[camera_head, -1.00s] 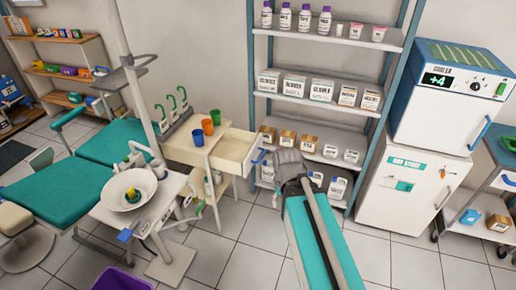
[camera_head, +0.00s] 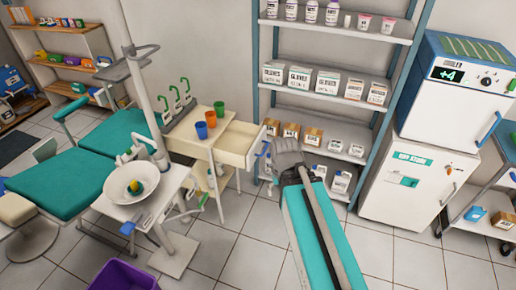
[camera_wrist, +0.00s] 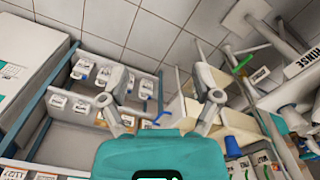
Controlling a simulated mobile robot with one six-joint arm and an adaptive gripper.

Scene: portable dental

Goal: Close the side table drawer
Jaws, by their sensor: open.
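The side table (camera_head: 200,147) is a small cream cabinet with open lower shelves. Its top drawer (camera_head: 240,144) is pulled out to the right, towards the shelf rack, and looks empty. A blue handle (camera_head: 262,150) is on the drawer front. In the wrist view the drawer (camera_wrist: 190,108) is right of centre, and its blue handle (camera_wrist: 160,119) shows between the fingers in the picture. My gripper (camera_wrist: 162,88) is open with nothing between its fingers. I cannot tell its distance from the handle. In the head view my arm covers the fingertips.
Orange, blue and green cups (camera_head: 201,130) stand on the table top. A stocked shelf rack (camera_head: 335,92) stands close behind and right of the drawer. A basin unit (camera_head: 152,215) and teal chair (camera_head: 55,190) are left. A purple bin (camera_head: 124,275) is in front. Floor (camera_head: 235,240) before the drawer is clear.

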